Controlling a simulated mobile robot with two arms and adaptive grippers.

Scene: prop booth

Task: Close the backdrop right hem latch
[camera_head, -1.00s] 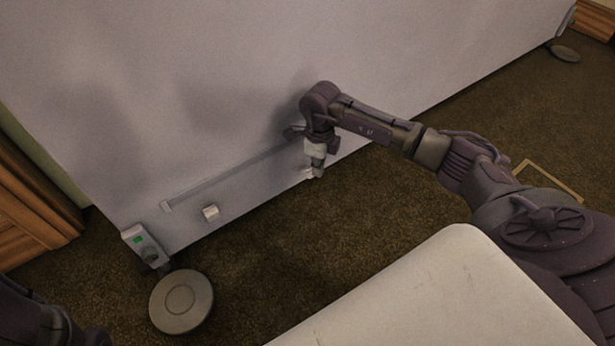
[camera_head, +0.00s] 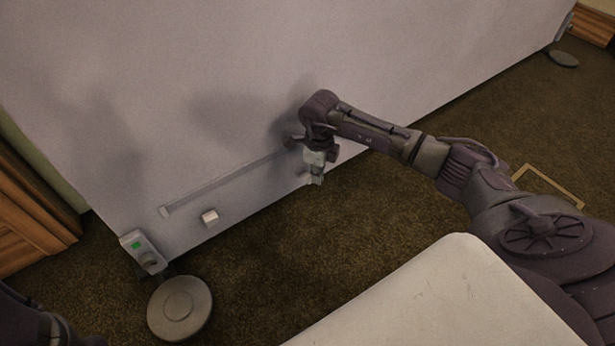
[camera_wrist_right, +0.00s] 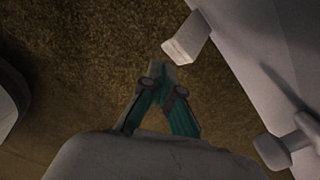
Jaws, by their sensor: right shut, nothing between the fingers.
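The grey backdrop (camera_head: 400,60) hangs almost down to the carpet. A small white block-shaped latch piece (camera_head: 210,217) sticks out near its lower hem, left of my right gripper. A second white piece is mostly hidden by that gripper in the head view. The right wrist view shows a white block (camera_wrist_right: 187,38) ahead and right of the fingertips, and a round-ended peg (camera_wrist_right: 285,150) on the backdrop at lower right. My right gripper (camera_head: 316,180) points down beside the hem, shut and empty; its fingertips (camera_wrist_right: 160,72) touch neither piece visibly. My left gripper is out of view.
A pale strip (camera_head: 225,180) runs along the backdrop above the hem. A box with a green light (camera_head: 142,250) and a round foot (camera_head: 180,307) stand at its left corner. Wooden panelling (camera_head: 30,215) is at left. The brown carpet (camera_head: 290,235) before the hem is clear.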

